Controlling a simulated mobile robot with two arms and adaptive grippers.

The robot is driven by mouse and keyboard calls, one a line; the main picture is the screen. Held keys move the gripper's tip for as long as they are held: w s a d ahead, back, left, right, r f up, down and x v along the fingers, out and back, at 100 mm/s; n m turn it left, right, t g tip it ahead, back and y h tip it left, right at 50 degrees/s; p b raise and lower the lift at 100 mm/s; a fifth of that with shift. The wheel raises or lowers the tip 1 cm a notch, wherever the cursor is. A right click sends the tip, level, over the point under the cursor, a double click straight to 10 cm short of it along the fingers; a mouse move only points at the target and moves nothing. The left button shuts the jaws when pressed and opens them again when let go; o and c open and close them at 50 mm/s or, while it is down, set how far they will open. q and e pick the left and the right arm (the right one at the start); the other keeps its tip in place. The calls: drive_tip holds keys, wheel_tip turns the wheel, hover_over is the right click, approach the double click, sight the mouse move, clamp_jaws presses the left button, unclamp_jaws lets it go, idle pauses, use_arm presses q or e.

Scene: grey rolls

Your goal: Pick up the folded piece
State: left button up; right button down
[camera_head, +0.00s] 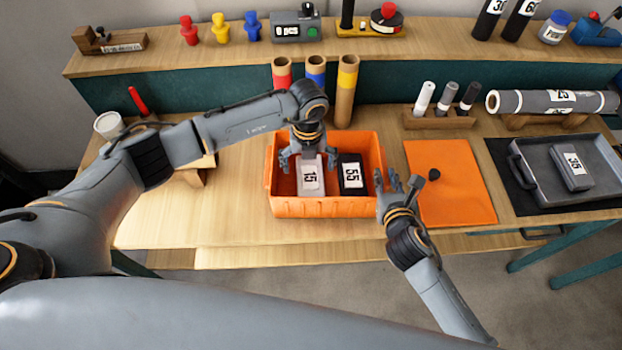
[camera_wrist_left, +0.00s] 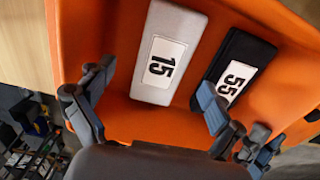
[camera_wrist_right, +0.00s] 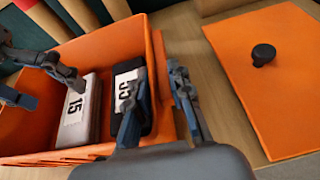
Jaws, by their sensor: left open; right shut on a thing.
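A light grey folded piece labelled 15 (camera_head: 311,189) lies in the orange crate (camera_head: 325,208); it also shows in the left wrist view (camera_wrist_left: 178,32). A black folded piece labelled 55 (camera_head: 352,185) lies to its right, also in the left wrist view (camera_wrist_left: 240,52).
An orange mat (camera_head: 450,185) with a dark knob lies right of the crate. A grey tray (camera_head: 540,185) holds a grey piece labelled 35 (camera_head: 573,170). Three coloured tubes (camera_head: 346,92) stand behind the crate. A marker rack (camera_head: 440,118) and a grey roll (camera_head: 550,101) are at the back right.

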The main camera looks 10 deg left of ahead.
sight(310, 177)
use_arm(q)
drive_tip(key=f, duration=0.5)
drive_tip(key=shift+d+f, duration=0.1)
drive_tip(key=shift+d, duration=0.15)
drive_tip(key=shift+c, duration=0.3)
drive_tip(key=c, duration=1.3)
use_arm(e)
drive_tip(key=c, duration=1.1)
unclamp_jaws()
use_arm(q)
wheel_tip(310, 177, up, 18)
drive_tip(key=shift+r, duration=0.1)
use_arm(e)
drive_tip(key=v, duration=1.2)
